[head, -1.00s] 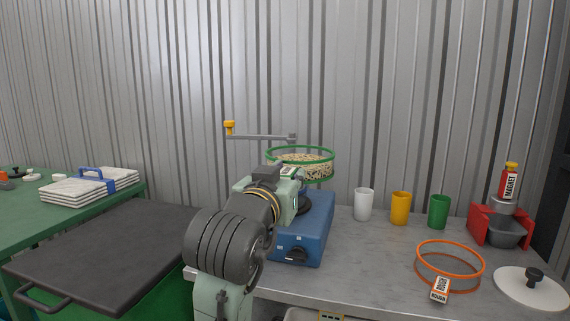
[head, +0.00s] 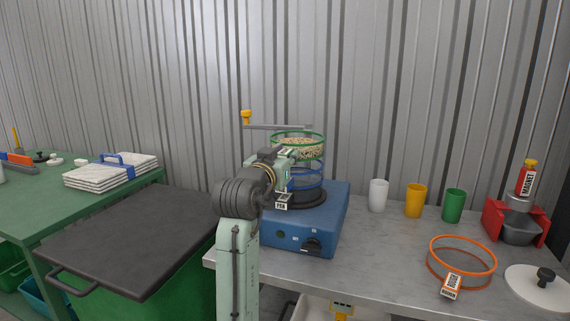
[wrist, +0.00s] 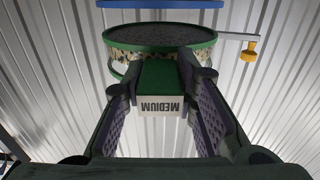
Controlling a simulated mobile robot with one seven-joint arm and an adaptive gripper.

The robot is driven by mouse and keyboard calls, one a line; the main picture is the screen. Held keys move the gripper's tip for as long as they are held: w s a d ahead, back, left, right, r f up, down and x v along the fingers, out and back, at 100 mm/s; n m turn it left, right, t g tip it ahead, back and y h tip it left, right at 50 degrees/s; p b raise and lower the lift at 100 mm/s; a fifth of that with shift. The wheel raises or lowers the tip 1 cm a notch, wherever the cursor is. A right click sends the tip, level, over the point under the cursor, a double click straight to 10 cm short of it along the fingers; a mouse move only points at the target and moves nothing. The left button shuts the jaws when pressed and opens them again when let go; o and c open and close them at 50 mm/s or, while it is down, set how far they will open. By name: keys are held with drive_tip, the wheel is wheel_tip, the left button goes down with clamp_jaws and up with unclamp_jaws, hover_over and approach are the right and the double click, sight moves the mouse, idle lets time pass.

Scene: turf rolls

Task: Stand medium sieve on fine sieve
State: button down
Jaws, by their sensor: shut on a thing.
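The medium sieve (head: 298,147) has a green rim and holds pale, speckled grains. My gripper (wrist: 160,85) is shut on its green tab with the MEDIUM label (wrist: 159,106), which appears upside down in the wrist view. The sieve looks about level. The fine sieve (head: 306,176), with blue rings, stands on the black round plate of the blue shaker (head: 300,225). The medium sieve is above it, and a gap shows between them in the wrist view, where the fine sieve is a blue edge (wrist: 160,4). My arm hides part of the fine sieve's left side.
A crank arm with a yellow knob (head: 246,117) is behind the sieves. An orange sieve (head: 461,258), white, yellow and green cups (head: 414,201), a red holder (head: 515,222) and a white lid (head: 538,287) are to the right. A dark-lidded green bin (head: 135,240) is left.

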drive_tip(key=shift+f, duration=1.35)
drive_tip(key=shift+f, duration=0.2)
drive_tip(key=c, duration=1.3)
unclamp_jaws()
drive_tip(key=shift+r, duration=0.15)
drive_tip(key=b+v, duration=0.2)
drive_tip(key=v, duration=1)
